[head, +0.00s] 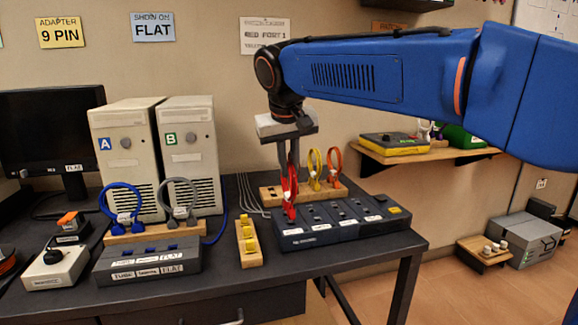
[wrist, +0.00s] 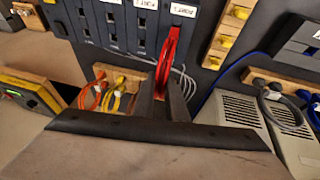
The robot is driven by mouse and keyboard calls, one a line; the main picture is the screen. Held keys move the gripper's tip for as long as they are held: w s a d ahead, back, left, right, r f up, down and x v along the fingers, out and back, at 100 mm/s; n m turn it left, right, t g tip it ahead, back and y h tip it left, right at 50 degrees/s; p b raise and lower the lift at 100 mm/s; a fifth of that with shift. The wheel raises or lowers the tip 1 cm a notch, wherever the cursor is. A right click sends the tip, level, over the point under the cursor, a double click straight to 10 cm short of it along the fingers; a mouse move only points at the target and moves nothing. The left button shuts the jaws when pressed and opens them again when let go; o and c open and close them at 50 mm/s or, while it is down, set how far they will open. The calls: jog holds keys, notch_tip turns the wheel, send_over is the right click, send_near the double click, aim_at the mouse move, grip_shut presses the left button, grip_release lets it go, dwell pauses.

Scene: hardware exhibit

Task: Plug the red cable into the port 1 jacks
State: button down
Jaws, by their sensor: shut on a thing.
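The red cable (head: 291,188) is a loop held upright between the fingers of my gripper (head: 289,178). In the wrist view the red cable (wrist: 168,58) shows edge-on between the shut fingers (wrist: 166,98). The dark port block (head: 345,222) has several labelled sections with jacks. The cable's lower end is at the block's leftmost section in the head view. In the wrist view the cable's far end is beside the Port 1 label (wrist: 183,9) on the port block (wrist: 118,25). I cannot tell whether its plugs touch or enter the jacks, which the cable and fingers partly hide.
A wooden holder (head: 272,192) behind the block carries a yellow cable (head: 314,165) and an orange cable (head: 335,163). A wooden strip with yellow pieces (head: 249,254) lies left of the block. Further left stand a blue cable loop (head: 121,200) and computer towers (head: 187,140).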

jog(key=shift+f, duration=0.65)
dwell(1.5)
jog(key=c, duration=1)
grip_release()
jog(key=shift+c, duration=0.2)
jog(key=shift+v, duration=3.75)
jog(key=shift+d, duration=0.15)
